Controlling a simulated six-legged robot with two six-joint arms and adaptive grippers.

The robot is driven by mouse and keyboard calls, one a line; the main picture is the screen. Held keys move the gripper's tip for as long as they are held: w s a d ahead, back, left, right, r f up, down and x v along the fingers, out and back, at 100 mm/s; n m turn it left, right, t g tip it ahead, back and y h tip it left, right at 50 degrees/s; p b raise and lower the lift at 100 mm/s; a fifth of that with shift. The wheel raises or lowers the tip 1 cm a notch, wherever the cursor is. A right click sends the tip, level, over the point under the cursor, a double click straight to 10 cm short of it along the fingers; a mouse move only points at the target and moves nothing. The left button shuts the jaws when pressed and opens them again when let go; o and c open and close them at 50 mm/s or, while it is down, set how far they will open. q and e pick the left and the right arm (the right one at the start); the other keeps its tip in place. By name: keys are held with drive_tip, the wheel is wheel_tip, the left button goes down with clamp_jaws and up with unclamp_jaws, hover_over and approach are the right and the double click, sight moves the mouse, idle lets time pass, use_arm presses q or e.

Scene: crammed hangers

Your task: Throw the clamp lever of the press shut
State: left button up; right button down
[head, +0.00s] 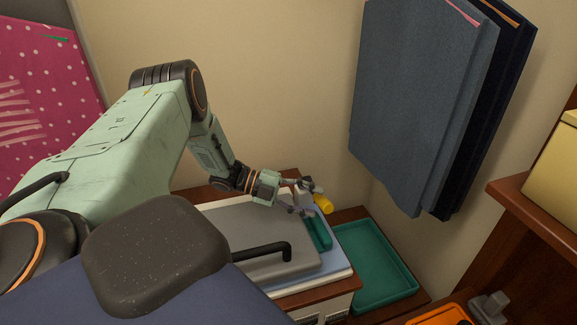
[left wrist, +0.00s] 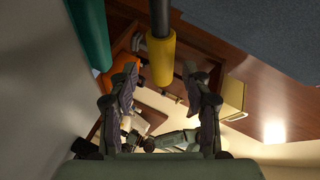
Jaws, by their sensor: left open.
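The press (head: 270,255) stands on a wooden-topped cabinet, with a grey upper plate, a black handle and a pale base. The clamp lever's yellow grip (head: 323,204) shows at the press's far right corner. My left gripper (head: 306,198) is open at that corner, close beside the grip and partly covering the lever. In the left wrist view the yellow grip (left wrist: 160,62) hangs on a dark rod, its end between the two spread fingers (left wrist: 163,88). I cannot tell whether a finger touches it. The lever's pivot is hidden. My right gripper is not in view.
A green tray (head: 372,268) lies right of the press. Dark garments (head: 420,100) hang above it near the wall. A wooden shelf (head: 530,205) with a yellow box (head: 556,158) stands at the right. An orange item (head: 440,316) is at the bottom right.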

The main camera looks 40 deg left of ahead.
use_arm(q)
drive_tip(key=v, duration=0.7)
drive_tip(key=shift+s+a+r, duration=0.1)
drive_tip(key=shift+s+a, duration=0.1)
drive_tip(key=shift+a, duration=0.05)
drive_tip(key=shift+r, duration=0.1)
